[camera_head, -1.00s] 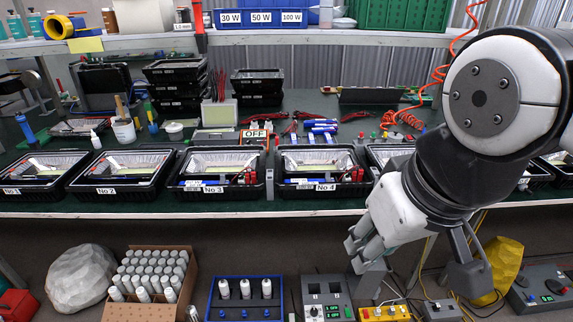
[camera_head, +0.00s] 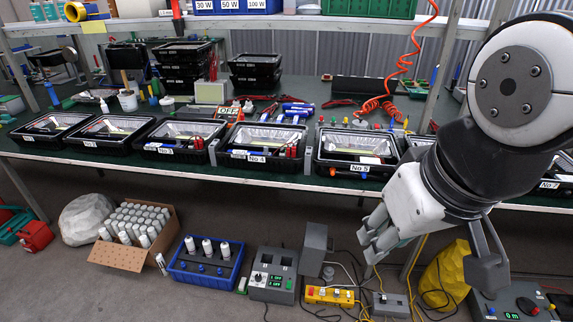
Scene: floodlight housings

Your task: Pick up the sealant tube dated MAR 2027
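No date is legible on anything, so I cannot tell which item is the tube dated MAR 2027. Several blue-and-white tubes (camera_head: 291,110) lie in a group on the green bench behind the row of black housings. White capped cylinders (camera_head: 207,248) stand in a blue tray (camera_head: 190,278) on the floor, and more white cylinders (camera_head: 136,222) fill a cardboard box (camera_head: 118,257); I cannot tell whether these are sealant. My gripper (camera_head: 432,256) hangs at the right, in front of the bench edge, its fingers spread and nothing visible between them. It is apart from all these items.
Black floodlight housings, such as No 5 (camera_head: 357,153), line the bench's front edge (camera_head: 300,182). A grey control box (camera_head: 273,275), a yellow switch box (camera_head: 330,295), cables and a yellow bag (camera_head: 447,280) crowd the floor near my gripper. An orange coiled hose (camera_head: 400,75) hangs behind.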

